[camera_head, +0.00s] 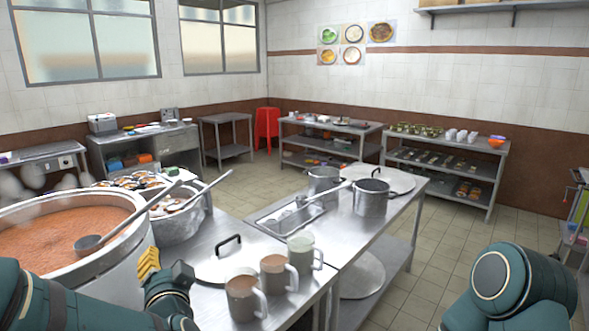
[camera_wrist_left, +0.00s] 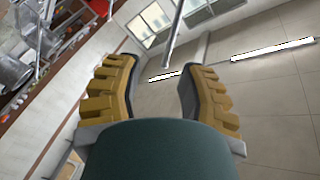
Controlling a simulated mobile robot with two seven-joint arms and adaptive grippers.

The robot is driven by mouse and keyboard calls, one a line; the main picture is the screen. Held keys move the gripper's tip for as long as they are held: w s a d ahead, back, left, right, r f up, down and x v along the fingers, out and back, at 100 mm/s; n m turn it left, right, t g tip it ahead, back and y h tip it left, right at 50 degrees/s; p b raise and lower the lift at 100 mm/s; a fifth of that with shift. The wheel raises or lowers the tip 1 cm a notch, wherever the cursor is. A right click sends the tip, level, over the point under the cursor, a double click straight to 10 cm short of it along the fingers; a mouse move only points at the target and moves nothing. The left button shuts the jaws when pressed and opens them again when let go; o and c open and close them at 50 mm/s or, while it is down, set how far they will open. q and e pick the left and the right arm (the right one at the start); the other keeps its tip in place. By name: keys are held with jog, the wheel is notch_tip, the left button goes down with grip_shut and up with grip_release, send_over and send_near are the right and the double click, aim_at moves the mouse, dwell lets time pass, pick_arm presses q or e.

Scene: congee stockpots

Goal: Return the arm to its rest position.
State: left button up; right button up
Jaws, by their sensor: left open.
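My left gripper (camera_head: 148,266) shows at the lower left of the head view, its yellow finger close to the right side of the large pot (camera_head: 148,235). In the left wrist view the same gripper (camera_wrist_left: 158,72) has its two yellow fingers spread apart, with nothing held between them. That view is tilted and looks towards windows and ceiling. A thin grey rod (camera_wrist_left: 175,32) shows beyond the fingertips; I cannot tell what it is. My right arm (camera_head: 515,290) is at the lower right of the head view, and its gripper is out of frame.
The large pot holds orange-brown congee (camera_head: 60,235) and a ladle (camera_head: 90,243). A second pot (camera_head: 178,226) stands behind it. Mugs (camera_head: 243,298) and a lid (camera_head: 225,262) are on the steel table (camera_head: 345,240) near my left gripper. Open floor (camera_head: 440,240) lies to the right.

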pick_arm(q)
jog(key=w+d+f+g+h, duration=0.1)
jog(key=d+f+h, duration=0.1)
jog(key=f, duration=0.4)
jog(key=w+d+f+g+h, duration=0.2)
jog(key=f, duration=0.5)
jog(key=s+d+f+n+g+h, duration=0.1)
jog(key=s+d+f+g+h, duration=0.15)
jog(key=f, duration=0.35)
jog(key=s+d+f+n+g+h, duration=0.1)
jog(key=s+f+g, duration=0.15)
jog(key=f, duration=0.45)
jog(key=s+d+f+n+g+h, duration=0.1)
jog(key=s+d+f+g+h, duration=0.1)
jog(key=s+f, duration=0.3)
jog(key=s+d+f+n+g+h, duration=0.2)
jog(key=s+d+f+n+g, duration=0.1)
jog(key=s+f, duration=0.6)
jog(key=shift+s+d+g, duration=0.2)
jog(key=shift+d+g, duration=0.7)
jog(key=shift+d, duration=0.05)
jog(key=shift+a, duration=0.15)
